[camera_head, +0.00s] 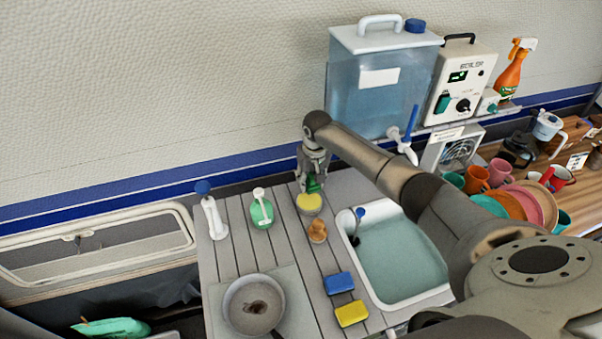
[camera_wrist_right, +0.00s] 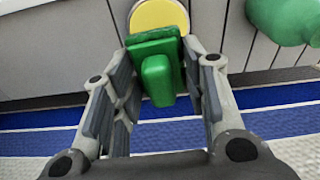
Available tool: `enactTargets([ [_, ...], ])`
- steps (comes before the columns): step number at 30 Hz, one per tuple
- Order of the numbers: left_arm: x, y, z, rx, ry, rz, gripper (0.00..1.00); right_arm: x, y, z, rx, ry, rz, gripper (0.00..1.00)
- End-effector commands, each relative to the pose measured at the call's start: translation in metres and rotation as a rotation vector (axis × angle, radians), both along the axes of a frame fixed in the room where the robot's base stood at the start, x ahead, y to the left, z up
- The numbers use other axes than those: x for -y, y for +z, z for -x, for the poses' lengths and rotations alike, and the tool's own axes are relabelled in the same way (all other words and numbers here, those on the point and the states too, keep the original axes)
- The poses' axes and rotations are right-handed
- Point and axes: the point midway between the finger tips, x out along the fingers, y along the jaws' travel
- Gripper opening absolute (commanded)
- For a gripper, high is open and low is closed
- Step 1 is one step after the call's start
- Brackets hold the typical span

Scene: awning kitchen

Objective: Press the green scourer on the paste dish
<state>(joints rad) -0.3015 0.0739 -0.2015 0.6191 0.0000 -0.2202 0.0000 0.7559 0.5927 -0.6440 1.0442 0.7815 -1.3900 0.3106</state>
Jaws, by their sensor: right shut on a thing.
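The green scourer (camera_head: 313,184) is held in my right gripper (camera_head: 313,178) over the back of the wooden counter. In the right wrist view the scourer (camera_wrist_right: 157,72) shows as a green pad with a raised block handle between the two fingers. The paste dish (camera_head: 309,203), round with a yellow top, stands on the counter just below the gripper. The scourer covers the near edge of the dish (camera_wrist_right: 158,14) in the wrist view. I cannot tell whether they touch. My left gripper is out of view.
A green bottle (camera_head: 261,212) and a white dispenser (camera_head: 214,217) stand left of the dish. A brown scrubber (camera_head: 317,231), a blue sponge (camera_head: 339,283) and a yellow sponge (camera_head: 351,313) lie in front. The sink (camera_head: 402,262) is to the right, a pan (camera_head: 253,303) front left.

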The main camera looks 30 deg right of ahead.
Motion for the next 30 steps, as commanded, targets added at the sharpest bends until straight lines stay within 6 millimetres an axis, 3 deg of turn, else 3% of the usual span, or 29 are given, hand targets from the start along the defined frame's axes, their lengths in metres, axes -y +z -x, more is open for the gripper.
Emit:
enactTargets([
  [8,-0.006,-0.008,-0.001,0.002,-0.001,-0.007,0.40,0.003,-0.014,0.001,0.000,-0.031,-0.002,0.21],
  [21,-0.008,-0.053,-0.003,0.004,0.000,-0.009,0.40,0.003,-0.057,0.000,0.002,-0.029,-0.001,0.21],
  [30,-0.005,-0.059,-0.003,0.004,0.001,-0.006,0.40,0.003,-0.062,0.000,0.001,-0.029,-0.001,0.21],
])
